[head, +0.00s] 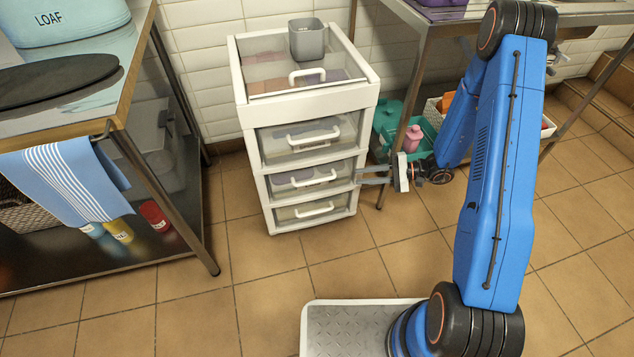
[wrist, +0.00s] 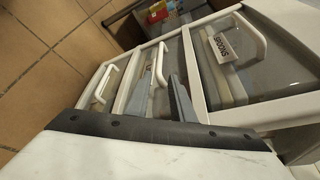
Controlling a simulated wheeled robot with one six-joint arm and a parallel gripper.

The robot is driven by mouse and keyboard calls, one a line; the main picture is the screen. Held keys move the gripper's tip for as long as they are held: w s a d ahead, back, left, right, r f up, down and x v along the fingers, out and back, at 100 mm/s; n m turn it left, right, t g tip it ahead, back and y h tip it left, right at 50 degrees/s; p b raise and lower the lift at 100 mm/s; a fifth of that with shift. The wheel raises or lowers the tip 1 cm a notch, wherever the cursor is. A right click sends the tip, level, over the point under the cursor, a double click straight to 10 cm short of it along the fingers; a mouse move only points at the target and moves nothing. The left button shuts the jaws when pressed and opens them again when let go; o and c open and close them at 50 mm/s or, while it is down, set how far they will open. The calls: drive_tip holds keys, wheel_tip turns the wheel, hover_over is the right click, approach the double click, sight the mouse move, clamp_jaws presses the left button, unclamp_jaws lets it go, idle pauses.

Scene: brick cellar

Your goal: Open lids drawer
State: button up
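The white drawer unit (head: 262,195) stands against the tiled wall, all its drawers shut. In the wrist view one drawer front carries a label reading SPOONS (wrist: 221,47). The labels on the lower drawers are too small or blurred to read, so I cannot tell which is the lids drawer. The third drawer from the top has a white bar handle (head: 313,178); a lower drawer's handle (wrist: 165,64) shows in the wrist view. My gripper (head: 358,175) is beside the third drawer's right edge, its grey fingers apart and nothing between them. It does not hold a handle.
A grey cup (head: 307,39) stands on top of the unit. A steel table with a blue striped towel (head: 66,180) is at left. A teal crate (head: 388,120) with a pink bottle (head: 413,138) sits right of the unit. Tiled floor in front is clear.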

sight(325, 180)
drive_tip(key=x, duration=1.6)
drive_tip(key=shift+a+f, duration=0.1)
drive_tip(key=shift+a, duration=0.05)
drive_tip(key=shift+c, duration=0.4)
clamp_jaws()
